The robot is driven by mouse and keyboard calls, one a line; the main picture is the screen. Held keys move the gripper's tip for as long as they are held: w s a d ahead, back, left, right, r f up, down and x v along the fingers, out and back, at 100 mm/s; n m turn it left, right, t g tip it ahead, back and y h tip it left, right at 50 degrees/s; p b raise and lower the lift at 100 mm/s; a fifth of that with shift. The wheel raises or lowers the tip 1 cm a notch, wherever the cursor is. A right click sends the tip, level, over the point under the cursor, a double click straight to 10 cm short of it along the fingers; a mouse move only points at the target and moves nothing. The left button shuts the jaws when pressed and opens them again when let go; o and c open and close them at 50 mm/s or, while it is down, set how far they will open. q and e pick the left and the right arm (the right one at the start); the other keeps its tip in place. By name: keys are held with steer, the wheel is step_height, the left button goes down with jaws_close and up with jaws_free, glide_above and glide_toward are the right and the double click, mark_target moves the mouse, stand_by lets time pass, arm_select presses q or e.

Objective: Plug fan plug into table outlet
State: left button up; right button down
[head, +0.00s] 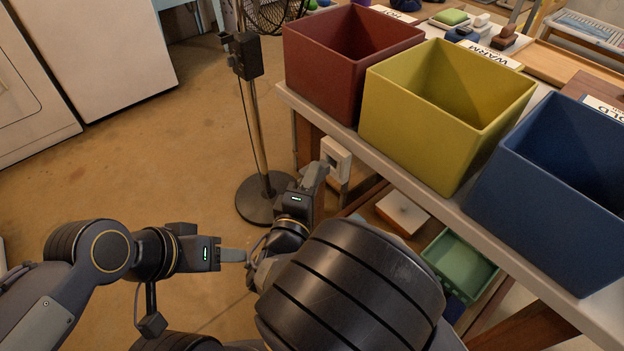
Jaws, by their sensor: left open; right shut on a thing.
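The table outlet (336,156) is a pale box with a dark opening, mounted below the tabletop on the near side of the table. My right gripper (318,172) is just left of and slightly below the outlet, its fingers pointing up toward it. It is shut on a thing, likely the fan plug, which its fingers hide. I cannot tell whether the plug touches the outlet. My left gripper (240,256) is open, lower left of the right one, pointing right with nothing visible in it. The fan (264,14) stands behind on a pole, its head cut off by the top edge.
Red (318,80), yellow (405,123) and blue (545,207) bins line the tabletop's near edge above the outlet. The fan's round base (246,207) is on the floor left of my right gripper. A green tray (458,262) sits under the table. Floor at left is clear.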

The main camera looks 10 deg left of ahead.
steer(key=shift+b, duration=0.45)
steer(key=shift+b, duration=0.35)
stand_by(0.5)
steer(key=shift+w+d+b, duration=0.6)
steer(key=shift+w+d, duration=0.3)
steer(key=shift+w, duration=0.25)
stand_by(0.4)
steer(key=c, duration=1)
jaws_free()
steer(key=shift+o, duration=0.2)
steer(key=shift+s, duration=0.1)
steer(key=s, duration=0.7)
steer(key=shift+s+a, duration=0.3)
steer(key=shift+a, duration=0.15)
